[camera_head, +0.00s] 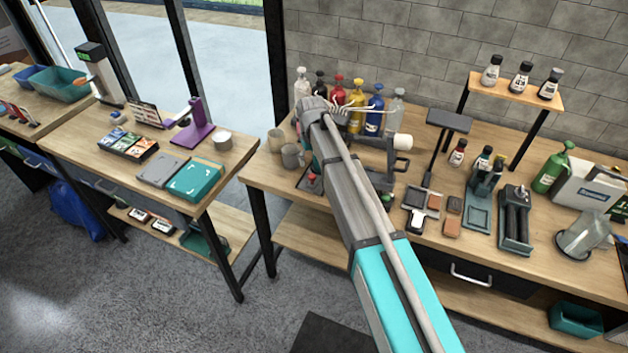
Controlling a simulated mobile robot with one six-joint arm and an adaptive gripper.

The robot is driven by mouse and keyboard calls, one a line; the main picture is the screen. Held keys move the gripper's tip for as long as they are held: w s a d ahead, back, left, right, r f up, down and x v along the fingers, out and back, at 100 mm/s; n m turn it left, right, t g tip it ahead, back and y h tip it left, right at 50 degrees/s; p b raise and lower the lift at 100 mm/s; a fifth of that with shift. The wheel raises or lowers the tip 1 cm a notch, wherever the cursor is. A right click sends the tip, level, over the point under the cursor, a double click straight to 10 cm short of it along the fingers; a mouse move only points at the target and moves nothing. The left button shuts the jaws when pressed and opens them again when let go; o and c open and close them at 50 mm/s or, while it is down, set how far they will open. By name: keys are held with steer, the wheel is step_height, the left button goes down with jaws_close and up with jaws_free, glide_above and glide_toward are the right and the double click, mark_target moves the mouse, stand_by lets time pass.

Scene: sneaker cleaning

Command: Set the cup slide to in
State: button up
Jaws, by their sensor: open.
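The cup slide cannot be told apart with certainty. A dispensing stand (372,150) stands on the right workbench, with several coloured bottles and thin pale spouts above it. My arm crosses in front and hides much of its left and middle part. A dark tray (301,184) with a small red-topped item shows at the arm's left side.
A white roll (402,142) sticks out at the stand's right. Brushes and blocks (433,200) and a dark roller unit (515,222) lie further right. A small shelf (515,90) holds bottles. The left table (228,168) stands apart across a gap.

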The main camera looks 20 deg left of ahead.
mark_target(312, 176)
steer(key=shift+f+b, duration=3.35)
steer(key=shift+f, duration=0.25)
jaws_close()
